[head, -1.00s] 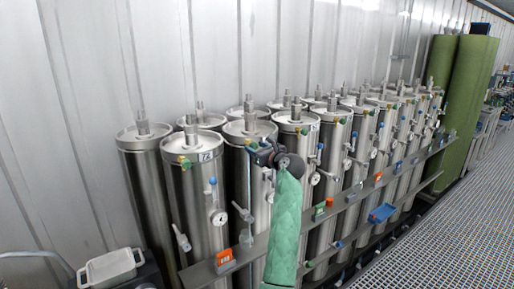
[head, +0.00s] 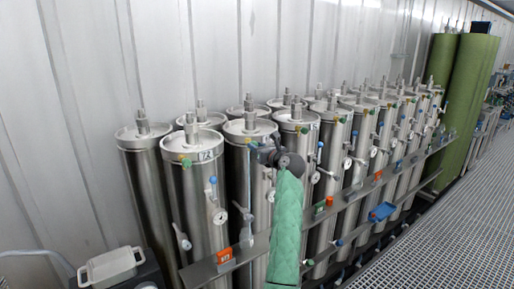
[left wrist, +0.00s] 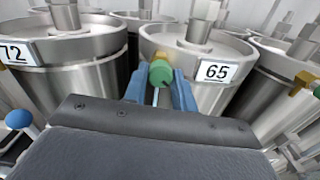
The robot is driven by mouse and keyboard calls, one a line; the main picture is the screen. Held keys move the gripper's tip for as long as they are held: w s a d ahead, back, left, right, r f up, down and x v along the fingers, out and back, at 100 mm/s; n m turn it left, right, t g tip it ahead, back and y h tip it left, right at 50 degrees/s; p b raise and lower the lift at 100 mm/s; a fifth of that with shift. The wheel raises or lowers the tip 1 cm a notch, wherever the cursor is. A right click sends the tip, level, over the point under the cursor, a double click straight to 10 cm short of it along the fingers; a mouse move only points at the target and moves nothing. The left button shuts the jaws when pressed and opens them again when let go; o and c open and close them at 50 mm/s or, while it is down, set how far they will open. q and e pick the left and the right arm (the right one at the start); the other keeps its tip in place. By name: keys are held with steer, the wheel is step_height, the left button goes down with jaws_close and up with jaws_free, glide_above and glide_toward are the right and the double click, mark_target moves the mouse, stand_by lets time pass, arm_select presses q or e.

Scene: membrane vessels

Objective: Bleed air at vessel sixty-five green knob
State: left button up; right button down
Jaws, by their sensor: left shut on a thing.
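The vessel marked 65 is a steel cylinder; its lid (head: 250,128) shows in the head view and its number label (left wrist: 218,72) in the left wrist view. The green knob (left wrist: 160,73) sits at its upper rim. My left gripper (head: 254,144) is at that rim, and its blue fingers (left wrist: 160,90) stand on both sides of the knob, shut on it. In the head view my gripper hides the knob. My right gripper is in neither view.
Vessel 72 (head: 196,190) stands close on the left, with its own valves and gauge. More steel vessels stand tightly packed to the right. The grating floor (head: 440,230) at right is clear.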

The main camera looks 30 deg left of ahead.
arm_select(q)
steer(key=m+p, duration=0.5)
steer(key=m, duration=0.5)
steer(key=shift+p, duration=0.35)
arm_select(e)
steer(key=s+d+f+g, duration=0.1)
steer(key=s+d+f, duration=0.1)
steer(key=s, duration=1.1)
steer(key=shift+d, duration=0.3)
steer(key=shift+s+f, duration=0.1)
arm_select(q)
steer(key=o, duration=1)
steer(key=shift+w+d, duration=0.1)
